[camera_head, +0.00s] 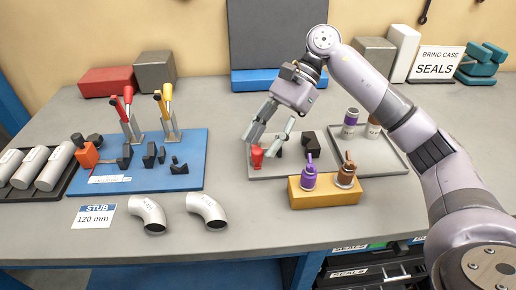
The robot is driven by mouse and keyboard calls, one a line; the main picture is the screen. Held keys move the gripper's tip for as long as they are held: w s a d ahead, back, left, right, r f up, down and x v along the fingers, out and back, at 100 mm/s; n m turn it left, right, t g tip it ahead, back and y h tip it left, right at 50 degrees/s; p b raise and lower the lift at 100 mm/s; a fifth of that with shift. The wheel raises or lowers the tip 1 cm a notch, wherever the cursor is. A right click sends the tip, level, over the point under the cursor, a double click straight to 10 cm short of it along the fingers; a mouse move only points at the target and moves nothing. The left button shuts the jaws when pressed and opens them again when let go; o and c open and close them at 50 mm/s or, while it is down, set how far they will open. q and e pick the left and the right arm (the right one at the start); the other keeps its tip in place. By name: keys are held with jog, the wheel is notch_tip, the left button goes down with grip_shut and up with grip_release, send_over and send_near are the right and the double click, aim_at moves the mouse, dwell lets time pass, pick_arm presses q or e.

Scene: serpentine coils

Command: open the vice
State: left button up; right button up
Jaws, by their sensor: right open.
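A small red piece (257,157) stands at the left end of a light grey plate (262,173). Dark blocks (310,142) stand to its right; together they look like the vice, but the gripper hides part of them. I cannot tell how far apart the jaws are. My right gripper (267,142) points down over the red piece, fingers open, one on its left and one on its right. I cannot tell whether they touch it. My left gripper is not in view.
A blue board (190,150) at left carries an orange-and-black fixture (87,155) and clamps with red and yellow handles. A yellow block (320,196) holds purple and brown bottles. Two pipe elbows (150,213) lie in front. A grey tray (395,158) stands at right. The front middle is clear.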

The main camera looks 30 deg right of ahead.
jog(key=v, duration=0.8)
jog(key=shift+d+r, duration=0.25)
jog(key=shift+d, duration=0.05)
jog(key=shift+w, duration=0.1)
